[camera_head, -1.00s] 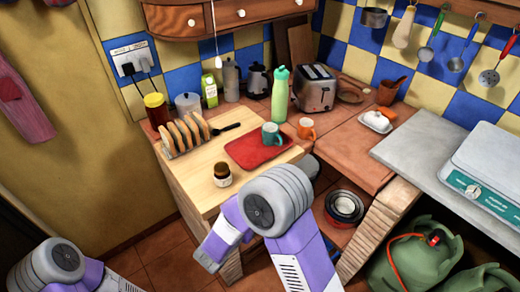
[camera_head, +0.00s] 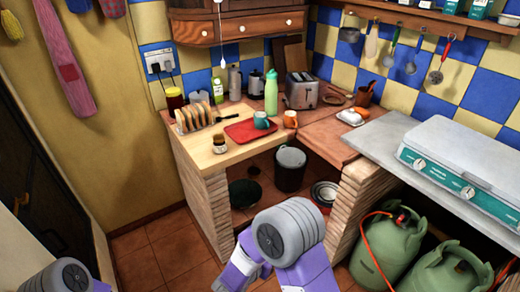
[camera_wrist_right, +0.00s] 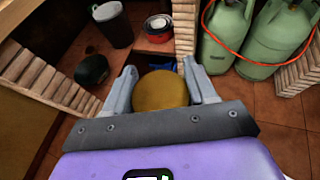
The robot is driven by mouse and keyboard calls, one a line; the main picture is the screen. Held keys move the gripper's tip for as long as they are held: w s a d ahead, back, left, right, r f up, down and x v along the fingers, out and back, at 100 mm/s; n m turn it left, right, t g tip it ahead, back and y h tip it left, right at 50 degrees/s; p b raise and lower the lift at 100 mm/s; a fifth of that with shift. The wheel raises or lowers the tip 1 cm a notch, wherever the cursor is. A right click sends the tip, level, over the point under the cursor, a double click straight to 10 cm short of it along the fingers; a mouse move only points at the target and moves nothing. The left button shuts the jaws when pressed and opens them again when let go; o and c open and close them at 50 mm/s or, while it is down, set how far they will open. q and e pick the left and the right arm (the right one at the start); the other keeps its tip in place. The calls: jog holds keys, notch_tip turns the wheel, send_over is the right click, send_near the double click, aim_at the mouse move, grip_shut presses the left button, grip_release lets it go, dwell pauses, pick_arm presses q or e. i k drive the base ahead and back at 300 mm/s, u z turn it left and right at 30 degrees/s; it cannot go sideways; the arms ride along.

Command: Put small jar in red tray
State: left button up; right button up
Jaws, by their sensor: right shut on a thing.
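A small dark jar with a pale label (camera_head: 219,144) stands upright on the wooden counter top, left of the red tray. The red tray (camera_head: 240,133) lies flat, with a teal mug (camera_head: 261,121) at its right end. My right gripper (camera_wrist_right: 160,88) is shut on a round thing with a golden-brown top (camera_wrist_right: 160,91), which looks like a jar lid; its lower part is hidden. In the head view my right gripper (camera_head: 236,275) is low in front of the counter, and its held thing does not show. My left gripper is out of view; only part of that arm shows.
A toast rack (camera_head: 194,118) stands behind the small jar, and an orange mug (camera_head: 290,119) is right of the tray. A green bottle (camera_head: 271,93) and toaster (camera_head: 301,91) stand behind. Below are a dark bin (camera_head: 290,170) and green gas bottles (camera_head: 392,245). Open tiled floor lies in front.

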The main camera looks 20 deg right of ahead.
aim_at(239, 135)
jog(key=k, duration=0.55)
jog(key=z, duration=0.8)
jog(key=i, duration=1.7)
jog(key=u, duration=0.45)
